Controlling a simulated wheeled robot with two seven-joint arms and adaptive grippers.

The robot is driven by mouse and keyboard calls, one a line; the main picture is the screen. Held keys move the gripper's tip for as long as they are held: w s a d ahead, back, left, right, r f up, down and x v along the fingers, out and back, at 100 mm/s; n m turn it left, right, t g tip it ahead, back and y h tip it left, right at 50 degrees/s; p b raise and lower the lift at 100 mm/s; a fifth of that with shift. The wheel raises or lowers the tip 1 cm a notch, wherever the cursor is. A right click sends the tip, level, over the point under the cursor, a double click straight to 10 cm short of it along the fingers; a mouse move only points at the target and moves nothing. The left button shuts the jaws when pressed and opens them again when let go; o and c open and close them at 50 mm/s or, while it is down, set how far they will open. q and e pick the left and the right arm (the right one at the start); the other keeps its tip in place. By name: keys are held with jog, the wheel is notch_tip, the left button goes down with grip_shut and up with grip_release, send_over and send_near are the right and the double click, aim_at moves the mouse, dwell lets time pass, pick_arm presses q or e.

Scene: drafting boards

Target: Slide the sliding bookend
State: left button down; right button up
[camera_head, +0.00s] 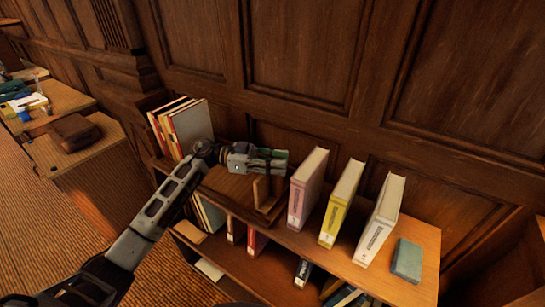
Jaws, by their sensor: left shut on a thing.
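The sliding bookend (263,192) is a light-brown wooden upright standing on top of the low bookcase, just left of a pink book. My left gripper (279,161) comes in from the left and is shut at the bookend's top edge; its fingers hide that edge. The bookend looks upright. A pink book (305,190), a yellow book (340,205) and a white book (380,220) stand apart in a row to its right. My right gripper is not in view.
The bookcase top (350,268) also holds a flat teal book (407,260) at the right and upright books (188,125) at the left end. Wood panelling (300,50) rises close behind. Lower shelves hold more books. A desk with a brown case (74,133) is at the far left.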

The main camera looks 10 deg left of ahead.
pick_arm(q)
jog(key=shift+s+d+p, duration=0.35)
jog(key=shift+d+p, duration=0.35)
jog(key=shift+d, duration=0.15)
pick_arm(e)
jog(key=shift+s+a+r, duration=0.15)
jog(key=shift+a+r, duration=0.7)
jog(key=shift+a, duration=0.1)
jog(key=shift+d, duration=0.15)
pick_arm(q)
jog(key=c, duration=1.5)
grip_release()
jog(key=o, duration=0.4)
jog(key=shift+d, duration=0.2)
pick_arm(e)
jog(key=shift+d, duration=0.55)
pick_arm(q)
jog(key=shift+a, duration=0.1)
